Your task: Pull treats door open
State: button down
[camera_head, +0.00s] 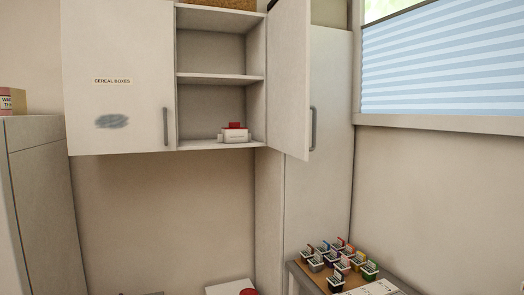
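A white wall cabinet hangs at the upper middle of the head view. Its right door (288,80) stands swung open toward me, with a grey vertical handle (312,129) near its outer edge. No label can be read on this door. The left door (118,60) is shut, carries a "CEREAL BOXES" label and has a handle (165,127) at its lower right. Behind the open door, the shelves show, and a white box with a red top (235,134) stands on the bottom shelf. My gripper is not in view.
A low table (301,279) at the lower right holds several small colored containers (333,262). A tall cabinet (40,190) stands at the left, with a box (12,101) on top. A window with a blue blind (440,65) is at the right. The wall below the cabinet is bare.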

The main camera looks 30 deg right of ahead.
aim_at(289, 107)
jog(key=u, duration=0.7)
jog(key=i, duration=0.85)
jog(key=u, duration=0.5)
